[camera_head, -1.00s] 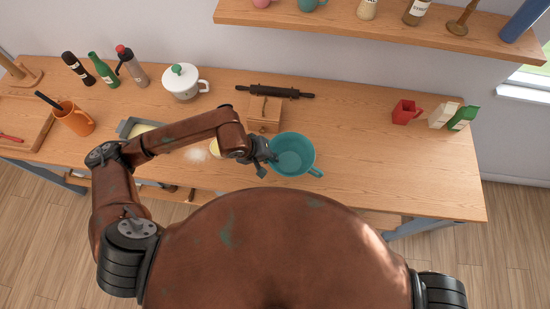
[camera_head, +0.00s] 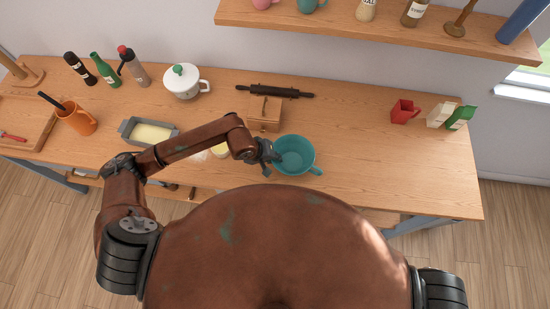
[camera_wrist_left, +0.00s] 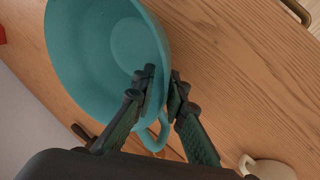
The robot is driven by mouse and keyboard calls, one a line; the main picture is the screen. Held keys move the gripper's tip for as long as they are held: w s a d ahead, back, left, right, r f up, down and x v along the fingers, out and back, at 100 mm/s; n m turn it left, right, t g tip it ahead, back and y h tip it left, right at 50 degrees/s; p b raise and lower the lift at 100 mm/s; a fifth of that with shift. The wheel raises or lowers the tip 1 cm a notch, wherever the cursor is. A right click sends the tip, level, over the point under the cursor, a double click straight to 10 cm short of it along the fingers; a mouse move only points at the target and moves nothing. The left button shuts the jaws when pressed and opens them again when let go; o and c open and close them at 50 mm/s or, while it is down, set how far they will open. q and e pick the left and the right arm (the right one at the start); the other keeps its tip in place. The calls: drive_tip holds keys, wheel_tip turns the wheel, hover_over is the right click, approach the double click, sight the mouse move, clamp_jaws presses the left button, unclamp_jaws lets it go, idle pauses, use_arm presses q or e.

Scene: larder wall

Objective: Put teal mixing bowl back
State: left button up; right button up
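The teal mixing bowl (camera_head: 296,158) stands upright on the wooden worktop in front of a small wooden box, its handle toward the lower right. In the left wrist view the bowl (camera_wrist_left: 85,50) fills the upper left, its handle below the fingers. My left gripper (camera_head: 272,155) is at the bowl's left rim in the head view. In the left wrist view the gripper (camera_wrist_left: 163,88) has one finger inside the bowl and one outside, shut on the rim. My right gripper is out of view.
The wooden box (camera_head: 265,113) and dark rolling pin (camera_head: 275,91) lie behind the bowl. A lidded white pot (camera_head: 183,82) and grey tray (camera_head: 128,128) are to the left. A wall shelf (camera_head: 380,30) holds several items.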

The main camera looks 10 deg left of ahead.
use_arm(q)
drive_tip(key=o, duration=0.3)
drive_tip(key=shift+r, duration=0.2)
drive_tip(key=shift+s+a+r, duration=0.1)
drive_tip(key=shift+a+r, duration=0.1)
drive_tip(key=shift+r, duration=0.15)
drive_tip(key=b+v, duration=0.1)
drive_tip(key=v, duration=1)
